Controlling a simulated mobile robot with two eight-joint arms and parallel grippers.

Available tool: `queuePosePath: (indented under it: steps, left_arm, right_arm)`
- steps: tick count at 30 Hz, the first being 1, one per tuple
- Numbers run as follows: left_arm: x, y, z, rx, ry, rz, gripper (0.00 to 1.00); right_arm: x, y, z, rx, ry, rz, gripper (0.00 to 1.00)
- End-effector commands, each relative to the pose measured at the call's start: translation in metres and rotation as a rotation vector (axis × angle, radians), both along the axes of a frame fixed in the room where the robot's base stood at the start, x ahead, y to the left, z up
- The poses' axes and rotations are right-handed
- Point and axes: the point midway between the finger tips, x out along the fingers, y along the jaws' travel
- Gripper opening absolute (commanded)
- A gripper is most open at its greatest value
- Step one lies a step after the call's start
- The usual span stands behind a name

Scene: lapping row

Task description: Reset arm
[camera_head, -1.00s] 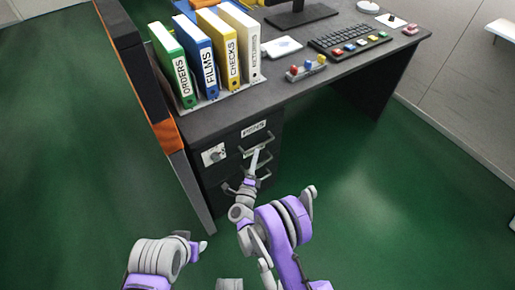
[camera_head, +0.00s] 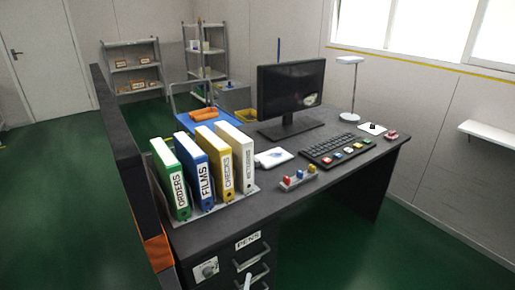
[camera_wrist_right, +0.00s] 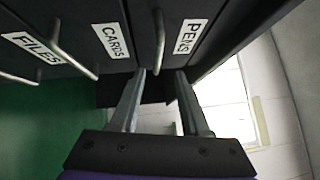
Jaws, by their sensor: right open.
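My right gripper (camera_wrist_right: 161,74) is open, its two grey fingers apart in the right wrist view. Only a pale tip of it (camera_head: 247,281) shows at the bottom edge of the head view, in front of the desk's drawers. The end of the PENS drawer's handle (camera_wrist_right: 160,35) lies in line with the gap between the fingertips; I cannot tell whether it is between them. The PENS drawer (camera_head: 249,240) looks shut. The CARDS label (camera_wrist_right: 112,40) and FILES label (camera_wrist_right: 33,47) show beside it in the wrist view. My left gripper is out of view.
The dark desk (camera_head: 225,218) carries several binders (camera_head: 205,172), a monitor (camera_head: 290,88), a keyboard (camera_head: 326,147) and a lamp (camera_head: 350,60). A dark partition (camera_head: 125,165) stands at its left. Shelves (camera_head: 134,68) and a blue cart (camera_head: 190,122) are behind. Green floor (camera_head: 70,200) is clear at left.

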Motion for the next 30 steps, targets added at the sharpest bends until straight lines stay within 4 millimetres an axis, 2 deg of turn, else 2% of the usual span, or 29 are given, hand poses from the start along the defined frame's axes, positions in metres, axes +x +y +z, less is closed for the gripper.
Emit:
queuePosePath:
  steps: [5, 9, 13, 16, 20, 23, 26, 30]
  left_arm:
    - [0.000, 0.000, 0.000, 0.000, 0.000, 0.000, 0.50]
    - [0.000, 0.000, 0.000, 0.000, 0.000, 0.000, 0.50]
    - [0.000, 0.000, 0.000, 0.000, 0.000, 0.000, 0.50]
    - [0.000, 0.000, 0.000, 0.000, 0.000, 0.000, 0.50]
    - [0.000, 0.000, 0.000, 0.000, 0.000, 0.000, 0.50]
    - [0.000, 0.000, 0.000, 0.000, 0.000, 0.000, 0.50]
    - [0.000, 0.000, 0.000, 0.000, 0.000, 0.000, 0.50]
    - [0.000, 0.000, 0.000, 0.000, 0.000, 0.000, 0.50]
  right_arm:
    - [0.022, 0.000, 0.047, -0.123, 0.030, 0.079, 0.46]
    - [0.036, -0.004, 0.097, -0.296, 0.081, 0.185, 0.46]
    - [0.035, -0.013, 0.135, -0.467, 0.144, 0.284, 0.46]
    - [0.026, -0.024, 0.157, -0.596, 0.203, 0.357, 0.46]
    - [0.002, -0.044, 0.177, -0.763, 0.291, 0.450, 0.46]
    - [-0.025, -0.062, 0.185, -0.888, 0.369, 0.521, 0.46]
    - [-0.058, -0.084, 0.188, -1.008, 0.456, 0.591, 0.46]
    - [-0.115, -0.117, 0.185, -1.162, 0.594, 0.691, 0.46]
